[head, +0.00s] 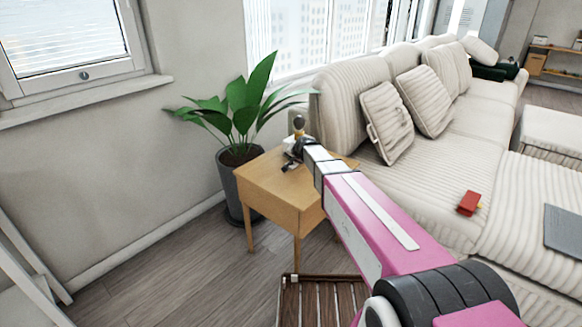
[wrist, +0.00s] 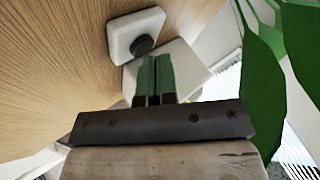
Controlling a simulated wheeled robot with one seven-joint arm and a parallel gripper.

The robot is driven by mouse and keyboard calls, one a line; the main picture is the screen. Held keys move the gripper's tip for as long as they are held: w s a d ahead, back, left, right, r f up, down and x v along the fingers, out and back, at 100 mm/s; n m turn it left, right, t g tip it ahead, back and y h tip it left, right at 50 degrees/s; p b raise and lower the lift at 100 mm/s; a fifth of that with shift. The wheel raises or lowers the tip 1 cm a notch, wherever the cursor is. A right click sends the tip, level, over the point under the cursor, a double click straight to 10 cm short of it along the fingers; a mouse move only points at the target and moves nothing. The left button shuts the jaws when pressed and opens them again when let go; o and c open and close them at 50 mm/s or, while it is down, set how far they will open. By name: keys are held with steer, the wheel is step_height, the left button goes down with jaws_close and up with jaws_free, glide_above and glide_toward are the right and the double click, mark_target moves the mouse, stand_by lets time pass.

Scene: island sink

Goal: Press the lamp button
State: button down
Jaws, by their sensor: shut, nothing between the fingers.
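The lamp button is a round black knob (wrist: 142,45) on a white square base with rounded corners (wrist: 124,32), on the wooden side table (head: 267,187). It shows in the wrist view at upper centre. My gripper (wrist: 156,58) is shut and empty, its green fingertips side by side. In that picture the fingertips appear just below the button and overlap a white block (wrist: 190,68) beside it. I cannot tell whether they touch anything. In the head view my gripper (head: 290,164) is over the tabletop, and the button cannot be made out there.
A potted plant (head: 240,110) stands behind the table, and its leaves (wrist: 262,80) come close on the right in the wrist view. A striped sofa (head: 450,155) stands right of the table. A slatted wooden piece (head: 318,303) is on the floor in front.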

steer(key=shift+r, duration=0.4)
steer(key=shift+r, duration=3.05)
